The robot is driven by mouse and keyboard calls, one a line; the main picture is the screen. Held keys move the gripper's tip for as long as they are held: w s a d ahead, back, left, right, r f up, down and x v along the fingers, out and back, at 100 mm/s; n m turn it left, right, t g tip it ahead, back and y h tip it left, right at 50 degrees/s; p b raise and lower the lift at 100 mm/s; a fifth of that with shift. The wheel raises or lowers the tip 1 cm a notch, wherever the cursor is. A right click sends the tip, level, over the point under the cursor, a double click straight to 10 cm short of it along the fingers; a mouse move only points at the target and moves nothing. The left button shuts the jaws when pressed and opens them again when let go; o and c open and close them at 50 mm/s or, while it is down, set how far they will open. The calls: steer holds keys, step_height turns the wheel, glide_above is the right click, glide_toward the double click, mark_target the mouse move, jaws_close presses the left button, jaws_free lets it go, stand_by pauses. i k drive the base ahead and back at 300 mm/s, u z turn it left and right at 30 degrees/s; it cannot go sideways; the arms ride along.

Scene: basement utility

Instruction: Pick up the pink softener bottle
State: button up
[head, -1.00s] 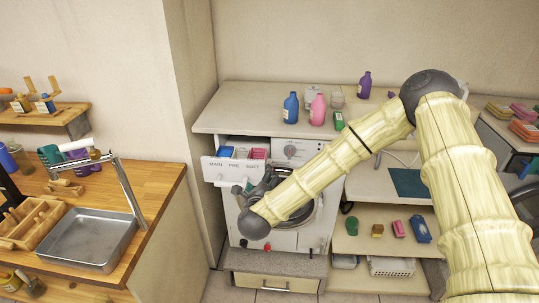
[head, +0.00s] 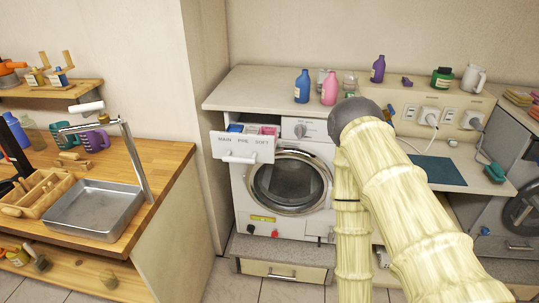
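The pink softener bottle (head: 329,89) stands upright on the counter (head: 255,88) above the washing machine (head: 239,190). It is just right of a blue bottle (head: 302,88), with clear glass containers close behind and beside it. My arm's elbow is to the right of and below the pink bottle, and the forearm hangs down in front of the counter to the bottom edge. My gripper is outside the picture, so its state does not show. Nothing covers the pink bottle.
The detergent drawer (head: 240,148) of the washing machine is pulled out below the bottles. A purple bottle (head: 377,69), a green container (head: 441,78) and a white jug (head: 474,79) stand farther right. The counter left of the blue bottle is clear.

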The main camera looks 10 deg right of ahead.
mark_target(330, 86)
steer(key=u, duration=0.1)
steer(key=k, duration=0.3)
steer(key=z, duration=0.65)
steer(key=i, duration=1.15)
steer(key=u, duration=0.55)
